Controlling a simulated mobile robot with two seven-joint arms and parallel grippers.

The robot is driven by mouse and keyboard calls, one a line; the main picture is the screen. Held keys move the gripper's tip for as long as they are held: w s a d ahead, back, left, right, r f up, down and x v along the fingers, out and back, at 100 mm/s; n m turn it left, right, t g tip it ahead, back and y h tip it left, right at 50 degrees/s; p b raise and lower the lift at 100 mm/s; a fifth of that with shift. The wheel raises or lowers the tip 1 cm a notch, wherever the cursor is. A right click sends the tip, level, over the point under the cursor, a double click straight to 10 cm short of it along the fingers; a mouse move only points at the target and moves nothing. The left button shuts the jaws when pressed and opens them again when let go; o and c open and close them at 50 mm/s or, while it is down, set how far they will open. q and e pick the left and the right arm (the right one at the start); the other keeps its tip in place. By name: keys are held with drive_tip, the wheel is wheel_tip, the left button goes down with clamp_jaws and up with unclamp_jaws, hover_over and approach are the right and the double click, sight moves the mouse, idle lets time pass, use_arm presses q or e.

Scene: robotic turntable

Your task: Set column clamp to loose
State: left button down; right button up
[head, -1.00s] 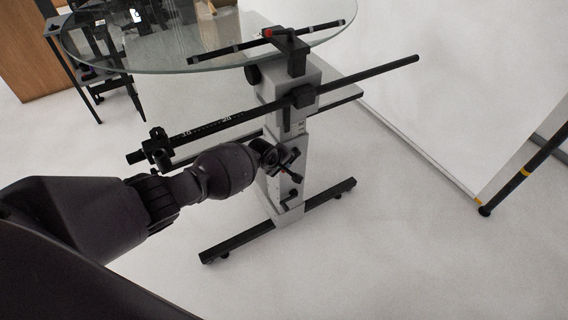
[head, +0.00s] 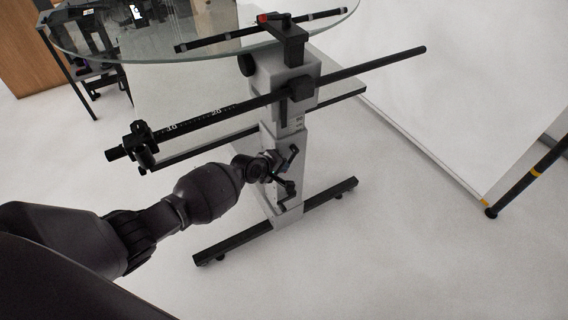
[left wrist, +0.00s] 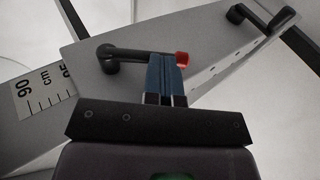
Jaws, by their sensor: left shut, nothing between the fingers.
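The grey column (head: 284,140) of the turntable stand rises ahead of me. In the left wrist view, the column clamp (left wrist: 135,53) is a black lever with a red tip, lying roughly level from its pivot at the left. My left gripper (head: 291,158) is at the column's front in the head view. In the left wrist view, its blue-padded fingers (left wrist: 165,75) are shut and empty. Their tips overlap the lever close to its red end; I cannot tell whether they touch it. The lever is mostly hidden in the head view. My right gripper is out of view.
A black crank (left wrist: 262,18) sits farther along the column, near a row of holes. A cm scale (left wrist: 42,92) is on the column's side. A black graduated rod (head: 360,68) crosses above my arm, under the glass disc (head: 215,48). Black feet (head: 325,203) stand on clear floor.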

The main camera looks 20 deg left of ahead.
use_arm(q)
drive_tip(key=shift+d+f+t+h+b, duration=0.1)
drive_tip(key=shift+f+t+h+b, duration=0.3)
drive_tip(key=shift+f+t+b, duration=0.45)
drive_tip(key=shift+w+d+b, duration=0.15)
drive_tip(key=shift+w+b, duration=0.1)
drive_tip(key=shift+b, duration=0.3)
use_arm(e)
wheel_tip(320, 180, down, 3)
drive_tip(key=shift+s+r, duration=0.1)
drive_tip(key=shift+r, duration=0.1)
use_arm(q)
drive_tip(key=shift+f, duration=0.1)
drive_tip(key=shift+w+d+f+b, duration=0.3)
drive_tip(key=shift+w+b, duration=0.1)
drive_tip(key=shift+b, duration=0.05)
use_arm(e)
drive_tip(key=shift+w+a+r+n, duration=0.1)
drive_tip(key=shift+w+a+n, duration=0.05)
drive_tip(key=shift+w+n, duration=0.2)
use_arm(q)
drive_tip(key=shift+w+d, duration=0.1)
drive_tip(key=shift+w, duration=0.05)
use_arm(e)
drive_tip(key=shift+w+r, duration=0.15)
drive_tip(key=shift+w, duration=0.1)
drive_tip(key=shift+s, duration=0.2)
